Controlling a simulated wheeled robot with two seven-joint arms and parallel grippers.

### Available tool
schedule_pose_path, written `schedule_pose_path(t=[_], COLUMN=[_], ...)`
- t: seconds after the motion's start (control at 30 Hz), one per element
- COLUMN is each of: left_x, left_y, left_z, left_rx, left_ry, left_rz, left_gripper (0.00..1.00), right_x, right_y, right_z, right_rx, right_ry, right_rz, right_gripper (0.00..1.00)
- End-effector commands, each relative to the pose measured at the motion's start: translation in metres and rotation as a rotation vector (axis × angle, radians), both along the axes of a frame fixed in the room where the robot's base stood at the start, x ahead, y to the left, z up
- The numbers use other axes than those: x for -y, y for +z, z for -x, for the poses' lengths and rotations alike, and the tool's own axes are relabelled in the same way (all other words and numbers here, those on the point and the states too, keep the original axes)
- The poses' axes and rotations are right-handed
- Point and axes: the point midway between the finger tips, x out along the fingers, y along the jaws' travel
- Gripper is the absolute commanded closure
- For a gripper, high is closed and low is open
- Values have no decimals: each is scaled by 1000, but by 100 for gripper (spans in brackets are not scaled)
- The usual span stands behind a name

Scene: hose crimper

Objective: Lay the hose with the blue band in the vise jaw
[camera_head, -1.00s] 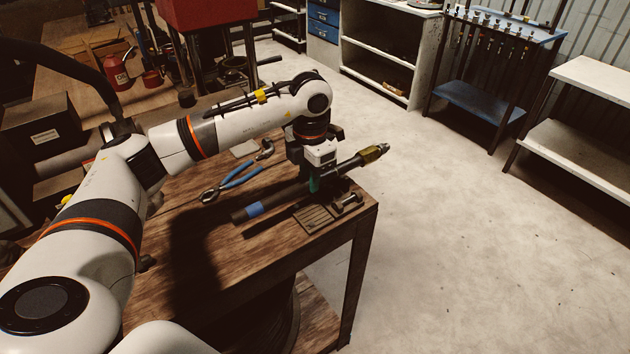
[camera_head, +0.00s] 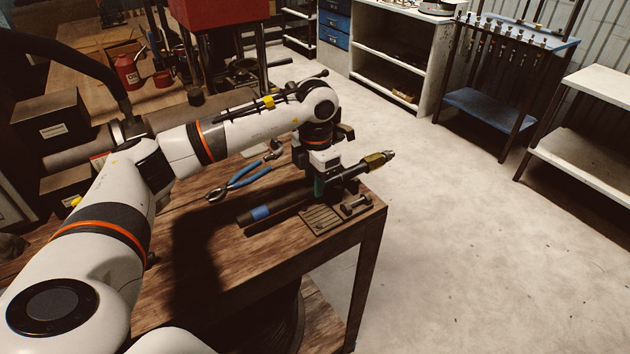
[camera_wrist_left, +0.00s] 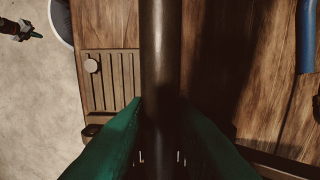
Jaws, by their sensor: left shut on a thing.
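The dark hose with the blue band (camera_head: 260,213) lies across the front right of the wooden table, close above its top. A brass-coloured fitting (camera_head: 376,161) at its far right end juts past the table edge. My left gripper (camera_head: 319,188) is shut on the middle of the hose. In the left wrist view the hose (camera_wrist_left: 160,45) runs straight between the green fingers (camera_wrist_left: 160,112). A grooved metal plate (camera_head: 321,220) lies beside the hose, with a small dark metal piece (camera_head: 356,204) near it. I cannot make out the vise jaw for certain. My right gripper is out of view.
Blue-handled pliers (camera_head: 249,176) lie behind the hose on the table (camera_head: 180,285). The table's right edge drops to open floor (camera_head: 470,240). Racks and white shelves (camera_head: 590,110) stand farther back on the right. Boxes (camera_head: 58,125) stand at the left.

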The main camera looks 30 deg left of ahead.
Motion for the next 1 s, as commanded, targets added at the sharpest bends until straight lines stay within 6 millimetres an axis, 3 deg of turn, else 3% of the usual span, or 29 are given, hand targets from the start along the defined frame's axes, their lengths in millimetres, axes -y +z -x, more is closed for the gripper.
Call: schedule_pose_path(t=[0.43, 0.47, 0.6, 0.87, 1.0], left_x=[0, 0, 0, 0, 0], left_y=[-1, -1, -2, -3, 6], left_z=[0, 0, 0, 0, -1], left_rx=[3, 3, 2, -2, 2], left_ry=[0, 0, 0, 0, 0], left_rz=[1, 1, 1, -1, 1], left_gripper=[100, 75, 52, 52, 52], right_x=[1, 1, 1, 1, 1], right_y=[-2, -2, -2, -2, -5], right_z=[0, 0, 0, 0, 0], right_rx=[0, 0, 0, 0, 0], right_ry=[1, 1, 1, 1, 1], right_rz=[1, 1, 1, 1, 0], right_gripper=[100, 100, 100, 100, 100])
